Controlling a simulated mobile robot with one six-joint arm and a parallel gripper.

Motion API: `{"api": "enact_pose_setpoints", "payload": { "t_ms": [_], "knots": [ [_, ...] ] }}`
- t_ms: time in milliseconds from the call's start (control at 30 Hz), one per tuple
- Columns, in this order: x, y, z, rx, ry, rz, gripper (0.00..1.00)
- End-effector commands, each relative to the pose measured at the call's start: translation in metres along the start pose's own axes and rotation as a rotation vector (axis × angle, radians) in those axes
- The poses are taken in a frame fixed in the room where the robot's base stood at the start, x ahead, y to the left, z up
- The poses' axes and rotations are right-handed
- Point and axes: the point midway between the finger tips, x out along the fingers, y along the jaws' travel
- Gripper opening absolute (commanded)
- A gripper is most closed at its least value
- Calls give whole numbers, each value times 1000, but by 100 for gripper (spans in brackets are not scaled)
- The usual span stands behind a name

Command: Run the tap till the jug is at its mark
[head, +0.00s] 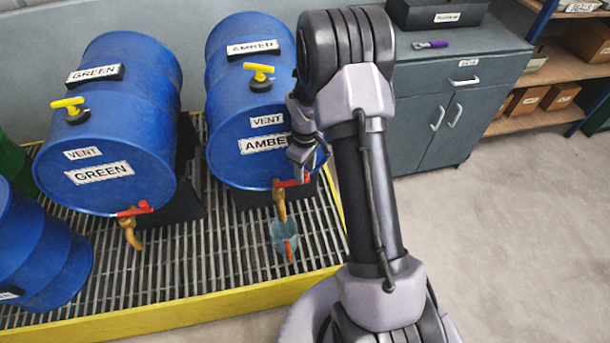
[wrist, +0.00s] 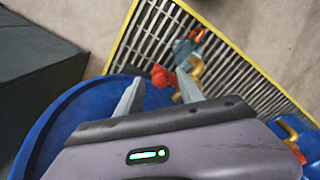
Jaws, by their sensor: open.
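The amber drum (head: 233,150) is blue and lies on its side. Its brass tap (head: 280,205) has a red lever (head: 293,183) and points down over a small translucent blue jug (head: 279,236) with a red-orange strip on it. The jug stands on the grating, and its liquid level is too small to tell. No flow can be made out. My gripper (head: 305,160) is at the drum's front, by the lever. In the wrist view its open fingers (wrist: 158,84) are on either side of the red lever (wrist: 162,77); contact cannot be told. The jug (wrist: 186,50) shows beyond.
The green drum (head: 105,130), with its own red-levered tap (head: 132,222), lies to the left. Yellow vent valves (head: 259,72) sit on top of both drums. The yellow-edged grating (head: 180,265) lies below. A grey cabinet (head: 450,100) stands right; the floor there is clear.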

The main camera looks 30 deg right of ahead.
Motion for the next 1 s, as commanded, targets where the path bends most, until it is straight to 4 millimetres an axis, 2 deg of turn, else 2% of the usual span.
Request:
{"api": "enact_pose_setpoints", "payload": {
  "t_ms": [100,333,367,567,600,1000],
  "knots": [
    [8,0,0,0,0,0,45],
    [8,0,0,1,0,0,45],
    [8,0,0,1,0,0,41],
    [8,0,0,1,0,0,2],
    [8,0,0,1,0,0,0],
    [8,0,0,1,0,0,0]
  ]
}}
